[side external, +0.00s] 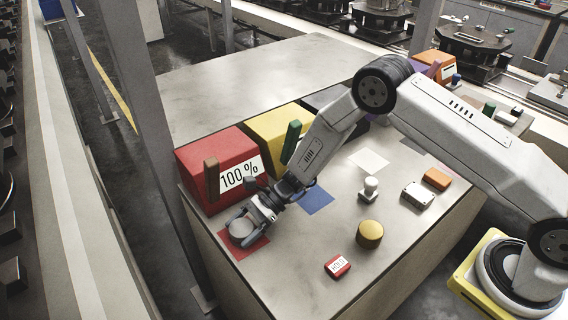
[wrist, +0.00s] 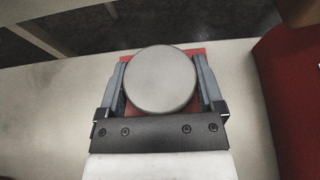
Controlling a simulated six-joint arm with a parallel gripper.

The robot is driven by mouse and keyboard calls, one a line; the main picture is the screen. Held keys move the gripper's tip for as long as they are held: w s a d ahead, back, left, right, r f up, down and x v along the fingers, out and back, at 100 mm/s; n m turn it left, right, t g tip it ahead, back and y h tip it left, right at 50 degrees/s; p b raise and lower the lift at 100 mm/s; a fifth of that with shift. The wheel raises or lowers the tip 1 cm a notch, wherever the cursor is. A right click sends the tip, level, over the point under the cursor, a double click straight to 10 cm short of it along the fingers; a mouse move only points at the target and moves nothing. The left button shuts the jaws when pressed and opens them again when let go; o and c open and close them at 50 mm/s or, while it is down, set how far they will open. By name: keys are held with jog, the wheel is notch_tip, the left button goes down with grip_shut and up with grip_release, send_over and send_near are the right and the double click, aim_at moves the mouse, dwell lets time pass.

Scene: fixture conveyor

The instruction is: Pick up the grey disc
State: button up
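The grey disc (side external: 242,228) lies flat over a red square mat (side external: 249,246) at the near left of the table. In the wrist view the disc (wrist: 161,81) is round and pale grey, with the red mat (wrist: 127,104) showing around parts of its edge. My gripper (side external: 243,226) reaches down to the disc, one finger on each side of it. In the wrist view my gripper (wrist: 160,80) has both fingers beside the disc with little or no gap. Whether they press on it cannot be told.
A red bin (side external: 222,160) marked 100 % stands just behind the disc, with a yellow bin (side external: 275,137) beside it. A gold cylinder (side external: 370,234), a red box (side external: 337,266), a white piece (side external: 370,188) and an orange block (side external: 437,179) stand to the right. A blue mat (side external: 315,200) is bare.

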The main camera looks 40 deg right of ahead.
grip_shut()
jog(key=shift+r, duration=0.15)
jog(key=shift+r, duration=0.75)
jog(key=s+d+r, duration=0.2)
jog(key=s+r, duration=0.3)
jog(key=s, duration=0.1)
jog(key=s+d+r, duration=0.3)
jog(key=s+r, duration=0.3)
jog(key=s, duration=0.1)
jog(key=shift+d+r, duration=0.15)
jog(key=shift+d, duration=0.1)
jog(key=shift+w, duration=0.1)
dwell(0.4)
